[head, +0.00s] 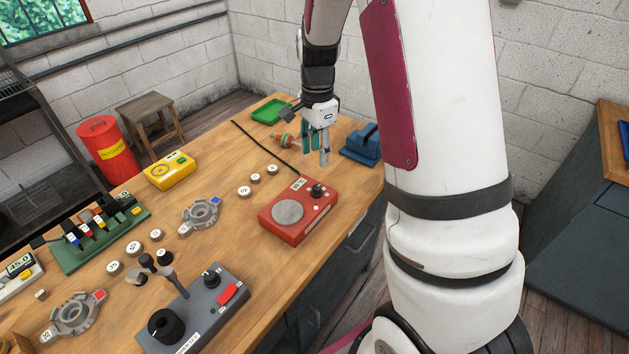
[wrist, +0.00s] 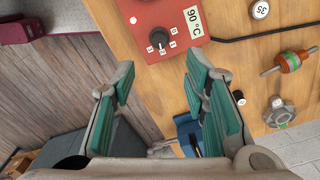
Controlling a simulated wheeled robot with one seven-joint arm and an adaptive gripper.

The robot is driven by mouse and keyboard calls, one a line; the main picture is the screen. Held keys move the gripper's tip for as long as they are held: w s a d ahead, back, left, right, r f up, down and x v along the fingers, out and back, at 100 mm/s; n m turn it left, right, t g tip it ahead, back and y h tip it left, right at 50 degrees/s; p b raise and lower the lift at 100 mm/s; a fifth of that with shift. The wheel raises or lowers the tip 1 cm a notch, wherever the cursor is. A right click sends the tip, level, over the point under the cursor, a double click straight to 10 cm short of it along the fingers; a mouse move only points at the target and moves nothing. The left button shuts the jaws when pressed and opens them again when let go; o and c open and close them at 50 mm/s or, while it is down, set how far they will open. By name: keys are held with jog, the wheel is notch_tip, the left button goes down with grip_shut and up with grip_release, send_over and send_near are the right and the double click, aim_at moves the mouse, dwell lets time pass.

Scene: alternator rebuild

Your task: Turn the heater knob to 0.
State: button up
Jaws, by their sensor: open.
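The heater is a red box (head: 297,228) with a round grey plate and a small display; it stands near the bench's right edge. Its black heater knob (head: 317,189) sits at the far corner of its top. In the wrist view the knob (wrist: 158,38) has white marks around it, too small to read, and the display (wrist: 193,22) beside it reads 90 °C. My gripper (head: 315,158) is open and empty above the bench, beyond the heater. In the wrist view its green-padded fingers (wrist: 162,74) are spread apart, and the knob lies ahead of them, untouched.
A blue vise-like tool (head: 362,145) stands right of my gripper. A black cable (head: 264,146) runs from the heater across the bench. Several round labelled weights (head: 256,179) stand left of the heater.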

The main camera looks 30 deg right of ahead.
aim_at(317, 187)
notch_tip(317, 187, down, 11)
jog(key=shift+f+p, duration=0.2)
jog(key=shift+p, duration=0.5)
grip_shut()
